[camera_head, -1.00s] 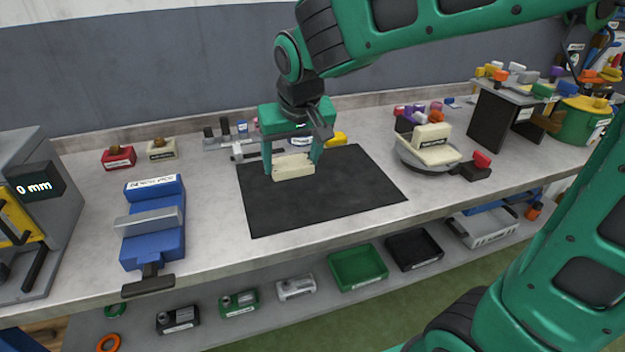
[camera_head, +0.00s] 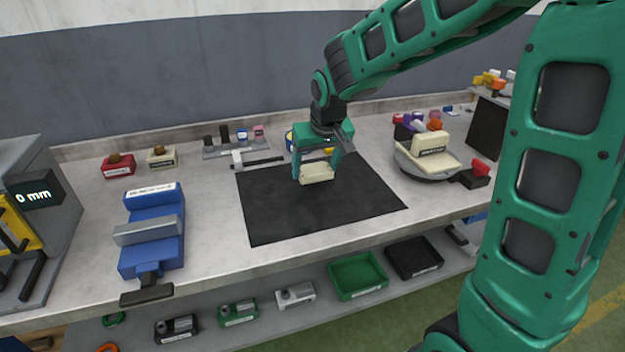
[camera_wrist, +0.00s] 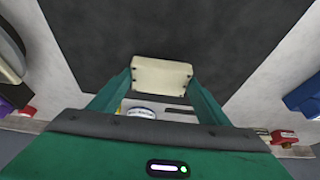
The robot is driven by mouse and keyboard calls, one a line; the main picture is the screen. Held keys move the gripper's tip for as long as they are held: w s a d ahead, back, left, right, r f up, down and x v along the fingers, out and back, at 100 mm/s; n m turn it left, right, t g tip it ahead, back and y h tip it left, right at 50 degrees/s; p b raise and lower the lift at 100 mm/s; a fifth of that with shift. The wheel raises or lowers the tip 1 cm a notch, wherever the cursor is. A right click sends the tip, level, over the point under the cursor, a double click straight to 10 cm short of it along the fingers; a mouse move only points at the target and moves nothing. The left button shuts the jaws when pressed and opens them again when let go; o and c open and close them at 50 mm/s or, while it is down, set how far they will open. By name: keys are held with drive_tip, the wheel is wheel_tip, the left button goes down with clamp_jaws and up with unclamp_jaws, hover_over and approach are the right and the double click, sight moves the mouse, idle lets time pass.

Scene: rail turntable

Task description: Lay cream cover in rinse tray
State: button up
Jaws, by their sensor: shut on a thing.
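The cream cover (camera_head: 318,175), a pale block, is between the fingers of my green gripper (camera_head: 317,170), above the black mat (camera_head: 290,213). In the wrist view the cover (camera_wrist: 161,76) shows its broad face, with dark dots at its corners, and the fingers of my gripper (camera_wrist: 161,84) are shut on its two sides. A green tray (camera_head: 357,277) and a black tray (camera_head: 414,258) stand empty on the lower shelf. Their labels are too small to read, so I cannot tell which is the rinse tray.
A round stand with a cream block (camera_head: 432,143) is right of the mat. A blue vise (camera_head: 152,230) and a grey machine (camera_head: 45,215) stand left. Small labelled parts (camera_head: 296,294) line the lower shelf. My arm hides the bench's right end.

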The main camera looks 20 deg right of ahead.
sight(316, 178)
drive_tip(key=shift+w+d+f, duration=0.15)
drive_tip(key=shift+w, duration=0.05)
drive_tip(key=shift+f, duration=2)
drive_tip(key=o, duration=1.3)
drive_tip(key=shift+f, duration=0.1)
drive_tip(key=v, duration=1.2)
